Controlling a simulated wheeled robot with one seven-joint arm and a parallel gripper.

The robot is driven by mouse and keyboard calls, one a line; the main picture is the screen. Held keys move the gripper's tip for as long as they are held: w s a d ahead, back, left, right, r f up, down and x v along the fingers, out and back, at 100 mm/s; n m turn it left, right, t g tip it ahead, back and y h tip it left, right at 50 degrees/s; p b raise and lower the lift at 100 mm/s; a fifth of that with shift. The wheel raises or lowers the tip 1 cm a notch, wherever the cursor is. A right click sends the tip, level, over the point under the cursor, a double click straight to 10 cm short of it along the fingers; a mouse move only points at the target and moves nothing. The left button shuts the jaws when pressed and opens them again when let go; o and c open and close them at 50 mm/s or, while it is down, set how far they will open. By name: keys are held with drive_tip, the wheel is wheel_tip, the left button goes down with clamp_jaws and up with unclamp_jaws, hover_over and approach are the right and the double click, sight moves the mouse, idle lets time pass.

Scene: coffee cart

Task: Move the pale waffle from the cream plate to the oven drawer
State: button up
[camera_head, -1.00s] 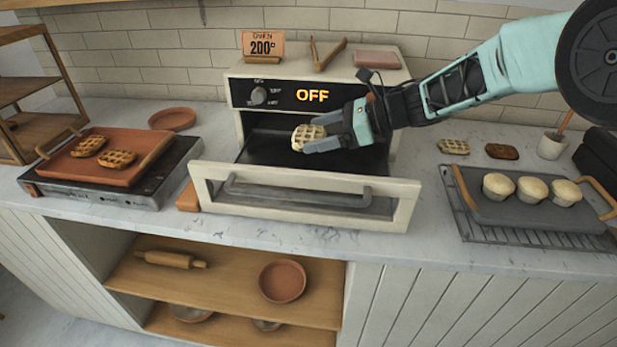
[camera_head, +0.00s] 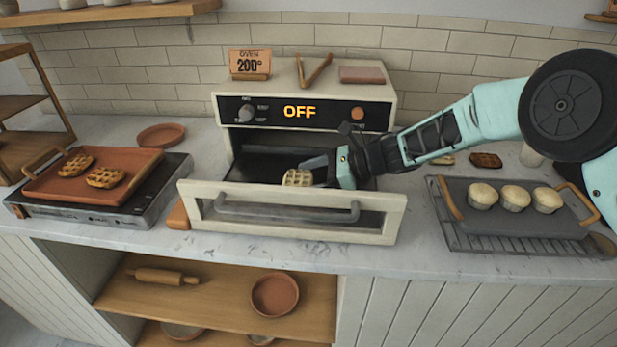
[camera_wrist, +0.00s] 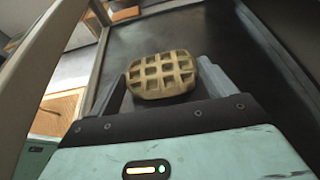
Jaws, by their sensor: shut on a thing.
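The pale waffle (camera_head: 297,178) is between the fingertips of my gripper (camera_head: 312,172). The wrist view also shows the waffle (camera_wrist: 161,74), held flat between the two fingers. My gripper is shut on it, inside the pulled-out oven drawer (camera_head: 290,227), behind its cream front frame. The dark drawer floor (camera_wrist: 245,50) spreads beneath and beyond the waffle in the wrist view. I cannot tell whether the waffle touches that floor. The cream plate is not recognisable in view; my arm covers part of the counter to the right of the oven.
The drawer's front frame and handle (camera_head: 285,212) stick out toward the counter edge. A terracotta tray (camera_head: 95,177) with two browned waffles is on a hob at left. A dark tray (camera_head: 515,212) with three muffins sits on a rack at right. A brown pastry (camera_head: 486,160) lies behind it.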

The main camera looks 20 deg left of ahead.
drive_tip(key=shift+f, duration=0.4)
drive_tip(key=shift+f, duration=0.15)
drive_tip(key=o, duration=0.9)
drive_tip(key=shift+o, duration=0.2)
drive_tip(key=shift+r, duration=0.3)
drive_tip(key=b+v, duration=0.3)
drive_tip(key=v, duration=0.9)
drive_tip(key=shift+f, duration=0.1)
drive_tip(key=shift+d, duration=0.1)
